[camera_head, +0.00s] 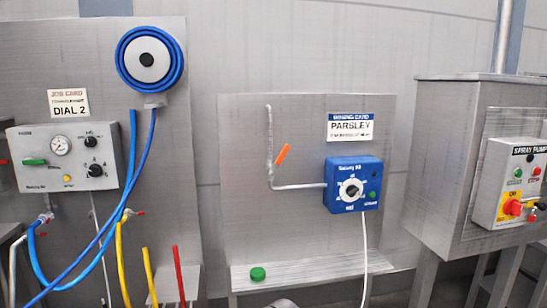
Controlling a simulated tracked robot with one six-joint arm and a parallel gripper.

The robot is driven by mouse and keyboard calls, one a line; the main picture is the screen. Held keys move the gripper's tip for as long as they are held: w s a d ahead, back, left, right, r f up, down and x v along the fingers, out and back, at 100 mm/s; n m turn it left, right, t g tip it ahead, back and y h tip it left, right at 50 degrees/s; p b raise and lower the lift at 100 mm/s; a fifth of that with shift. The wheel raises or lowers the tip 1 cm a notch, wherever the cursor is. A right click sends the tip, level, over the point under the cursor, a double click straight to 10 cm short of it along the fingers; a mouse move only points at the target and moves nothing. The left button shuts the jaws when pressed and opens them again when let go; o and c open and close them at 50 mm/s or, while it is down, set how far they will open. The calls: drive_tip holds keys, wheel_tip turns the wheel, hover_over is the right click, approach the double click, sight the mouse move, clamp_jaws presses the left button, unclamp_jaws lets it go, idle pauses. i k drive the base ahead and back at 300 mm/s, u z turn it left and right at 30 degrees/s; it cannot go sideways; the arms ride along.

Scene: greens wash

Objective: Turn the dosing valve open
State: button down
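An orange lever handle (282,154) sits on a thin grey pipe (270,125) in front of the middle metal panel. The lever is tilted, its upper end to the right; it looks like the dosing valve, but no label on it is readable. The pipe runs down and then right to a blue control box (352,184) with a round white dial and a green button. A card reading PARSLEY (350,127) is above the box. My gripper is not in view. A grey rounded shape shows at the bottom edge, and I cannot tell what it is.
Left is a grey control box (65,157) with a gauge and knobs, below a DIAL 2 card (68,103). A blue hose reel (150,60) hangs above coloured hoses. A green round object (257,274) lies on the shelf (320,270). A spray pump box (512,182) is right.

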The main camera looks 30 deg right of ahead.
sight(284, 152)
drive_tip(key=z, duration=0.2)
drive_tip(key=i, duration=1.1)
drive_tip(key=z, duration=0.5)
